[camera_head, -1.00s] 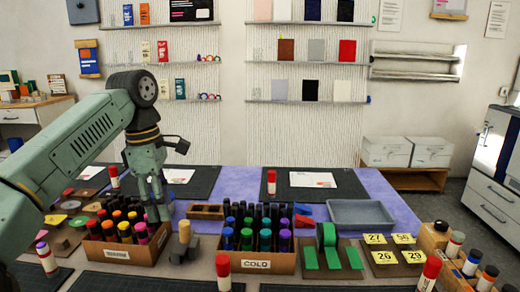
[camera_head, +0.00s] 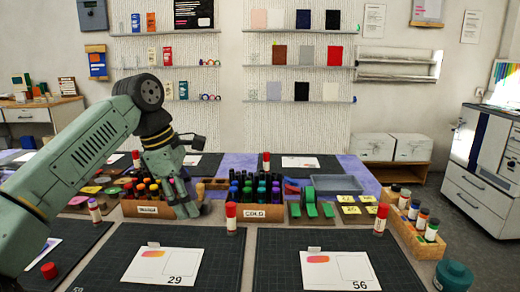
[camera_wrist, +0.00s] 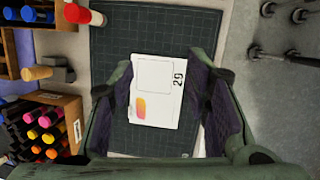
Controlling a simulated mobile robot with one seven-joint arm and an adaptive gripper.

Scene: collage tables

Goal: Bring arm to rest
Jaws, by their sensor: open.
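My gripper (camera_head: 186,203) is in the head view at centre left, at the end of my green arm, in front of the right end of the warm marker box. In the wrist view my gripper (camera_wrist: 168,100) shows both fingers spread apart, with nothing between them but the view down onto a card (camera_wrist: 155,92) marked 29 on a dark mat. The fingers are apart from the card. The same card (camera_head: 160,266) lies on the front left mat in the head view.
The warm box (camera_head: 155,210) and cold box (camera_head: 255,213) of markers stand close by the gripper. Glue sticks (camera_head: 231,218) stand upright near the mats. A card (camera_head: 338,270) marked 56 lies on the front right mat (camera_head: 420,262). A teal jar (camera_head: 453,275) stands at the right.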

